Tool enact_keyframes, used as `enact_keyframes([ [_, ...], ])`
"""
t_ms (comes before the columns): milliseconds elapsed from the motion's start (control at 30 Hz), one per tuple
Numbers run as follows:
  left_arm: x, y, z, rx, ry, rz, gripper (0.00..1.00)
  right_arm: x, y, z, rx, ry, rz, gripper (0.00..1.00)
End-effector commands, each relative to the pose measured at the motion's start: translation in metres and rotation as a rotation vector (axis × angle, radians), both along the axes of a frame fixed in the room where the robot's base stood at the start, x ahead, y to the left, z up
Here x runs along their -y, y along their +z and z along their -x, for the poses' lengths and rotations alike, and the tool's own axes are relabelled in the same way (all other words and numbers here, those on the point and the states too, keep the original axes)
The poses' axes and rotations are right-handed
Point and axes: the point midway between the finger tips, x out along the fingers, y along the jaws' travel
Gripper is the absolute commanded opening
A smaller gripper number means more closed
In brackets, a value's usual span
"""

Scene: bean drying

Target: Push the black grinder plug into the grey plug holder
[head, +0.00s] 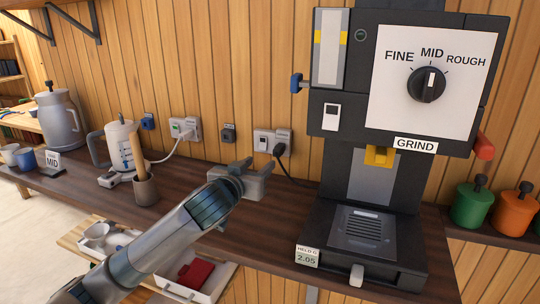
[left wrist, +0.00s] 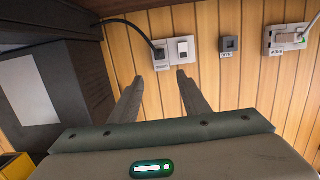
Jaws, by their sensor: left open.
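The black grinder plug (head: 279,149) sits at the right half of a white wall outlet plate (head: 263,142), with its black cable running toward the grinder. It also shows in the left wrist view (left wrist: 160,50), which looks upside down. The small dark grey plug holder (head: 229,133) is on the wall to the left of that plate; it shows in the left wrist view (left wrist: 229,44) with nothing visibly in it. My left gripper (head: 252,165) is open and empty, fingers toward the wall, below and apart from the plug. My right gripper is not in view.
The grinder (head: 408,150) stands right of the outlet. A kettle (head: 122,146) and a cup with a wooden handle (head: 146,190) stand left on the dark counter. Another outlet (head: 185,128) holds a white plug. A blue holder (head: 148,122) is farther left.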

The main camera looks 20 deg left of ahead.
Motion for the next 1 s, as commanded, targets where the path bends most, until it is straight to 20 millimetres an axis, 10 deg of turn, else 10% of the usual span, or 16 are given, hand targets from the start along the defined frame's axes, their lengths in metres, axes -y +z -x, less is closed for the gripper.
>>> enact_keyframes([
  [1000, 0.005, -0.017, -0.136, 0.0, 0.001, -0.001, 0.42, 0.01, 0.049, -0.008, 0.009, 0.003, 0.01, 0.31],
])
